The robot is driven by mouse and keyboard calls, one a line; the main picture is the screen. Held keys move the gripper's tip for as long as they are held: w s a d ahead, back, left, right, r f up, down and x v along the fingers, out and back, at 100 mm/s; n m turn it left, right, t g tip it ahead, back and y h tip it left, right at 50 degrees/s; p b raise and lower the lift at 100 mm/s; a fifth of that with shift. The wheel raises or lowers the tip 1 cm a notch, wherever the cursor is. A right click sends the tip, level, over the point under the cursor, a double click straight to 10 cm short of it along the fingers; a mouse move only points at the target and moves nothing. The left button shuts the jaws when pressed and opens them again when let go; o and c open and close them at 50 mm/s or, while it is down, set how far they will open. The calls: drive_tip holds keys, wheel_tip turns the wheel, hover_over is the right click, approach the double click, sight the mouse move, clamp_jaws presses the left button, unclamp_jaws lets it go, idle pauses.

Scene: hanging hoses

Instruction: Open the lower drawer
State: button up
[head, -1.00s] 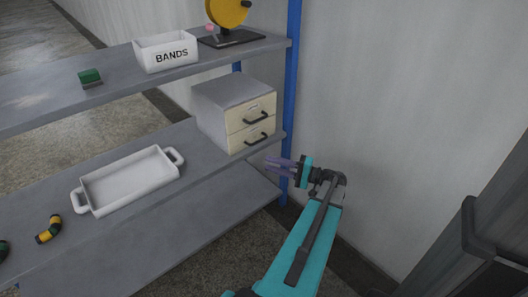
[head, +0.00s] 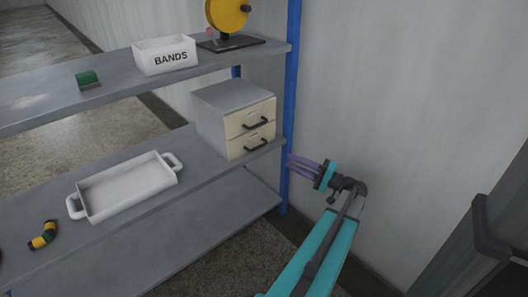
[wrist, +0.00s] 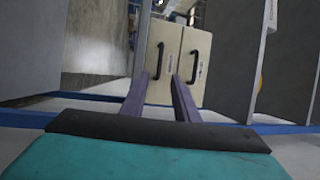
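A small grey cabinet (head: 212,122) with two cream drawers stands at the right end of the middle shelf. The lower drawer (head: 237,149) has a dark bar handle (head: 257,146) and looks shut, as does the upper drawer (head: 238,123). In the wrist view the cabinet appears turned sideways, with the lower drawer (wrist: 158,45) on the left and its handle (wrist: 155,73) near the left fingertip. My gripper (head: 290,163) has purple fingers, spread apart and empty. It is to the right of the drawer fronts in the head view, apart from the handle.
A blue shelf post (head: 292,90) rises between the cabinet and the wall, close to my fingers. A white tray (head: 82,199) lies left on the same shelf. The upper shelf holds a BANDS box (head: 165,57) and a yellow reel (head: 228,14).

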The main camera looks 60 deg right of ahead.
drive_tip(key=w+b, duration=0.1)
drive_tip(key=w, duration=0.3)
drive_tip(key=w+r+b, duration=0.1)
drive_tip(key=w, duration=0.3)
drive_tip(key=w+a+r+b, duration=0.1)
drive_tip(key=w, duration=0.3)
drive_tip(key=shift+w+r, duration=0.1)
drive_tip(key=shift+w, duration=0.25)
